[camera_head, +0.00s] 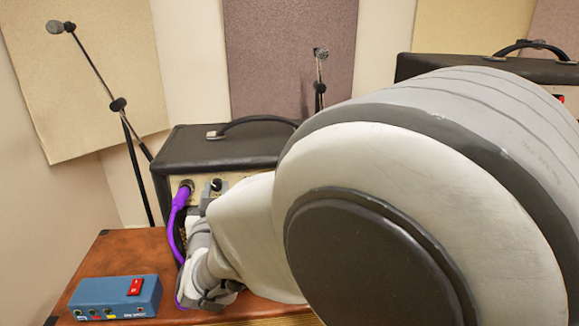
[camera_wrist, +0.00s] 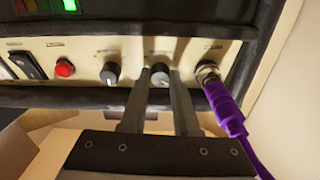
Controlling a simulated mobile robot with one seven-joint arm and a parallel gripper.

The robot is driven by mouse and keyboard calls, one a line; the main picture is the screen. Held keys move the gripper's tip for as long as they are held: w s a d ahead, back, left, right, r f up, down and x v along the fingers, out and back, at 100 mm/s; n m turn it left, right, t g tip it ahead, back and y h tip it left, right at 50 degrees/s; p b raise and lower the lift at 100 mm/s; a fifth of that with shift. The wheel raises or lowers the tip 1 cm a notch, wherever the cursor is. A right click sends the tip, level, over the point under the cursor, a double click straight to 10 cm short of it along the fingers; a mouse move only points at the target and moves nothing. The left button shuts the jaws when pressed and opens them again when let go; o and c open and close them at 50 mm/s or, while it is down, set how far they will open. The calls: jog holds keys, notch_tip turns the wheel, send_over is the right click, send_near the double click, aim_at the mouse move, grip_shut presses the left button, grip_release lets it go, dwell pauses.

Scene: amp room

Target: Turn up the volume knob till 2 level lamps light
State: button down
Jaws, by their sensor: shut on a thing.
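The amp (camera_head: 225,148) is a black box with a cream control panel (camera_wrist: 85,52). In the wrist view, my gripper (camera_wrist: 160,71) has its two fingers on either side of a dark knob (camera_wrist: 160,79), next to the purple plug, and is shut on it. A second dark knob (camera_wrist: 110,74) with a pale pointer stands free beside it. The panel labels are too small to read, so I cannot tell by name which is the volume knob. A green lamp (camera_wrist: 70,5) is lit at the top edge; the lamps beside it (camera_wrist: 44,5) look dark. My arm hides most of the panel in the head view.
A purple cable (camera_wrist: 224,108) is plugged in close beside my fingers. The wrist view also shows a red button (camera_wrist: 65,69) and a black switch (camera_wrist: 29,65). A blue box (camera_head: 115,298) sits on the brown top (camera_head: 112,250). A microphone stand (camera_head: 128,130) stands behind.

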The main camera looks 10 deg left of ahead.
jog(key=shift+b, duration=0.3)
jog(key=m+h+b, duration=0.1)
jog(key=m+b, duration=0.1)
jog(key=m, duration=0.2)
jog(key=shift+f+b, duration=0.15)
jog(key=shift+b, duration=0.2)
jog(key=shift+a+r+m+h+b, duration=0.1)
jog(key=shift+m+h+b, duration=0.35)
jog(key=shift+m, duration=0.9)
jog(key=shift+a+r+m+h+b, duration=0.1)
jog(key=shift+m+h+b, duration=0.3)
jog(key=shift+m, duration=0.95)
jog(key=c, duration=0.7)
grip_release()
jog(key=shift+o, duration=0.2)
jog(key=shift+s+d, duration=0.1)
jog(key=shift+s, duration=0.05)
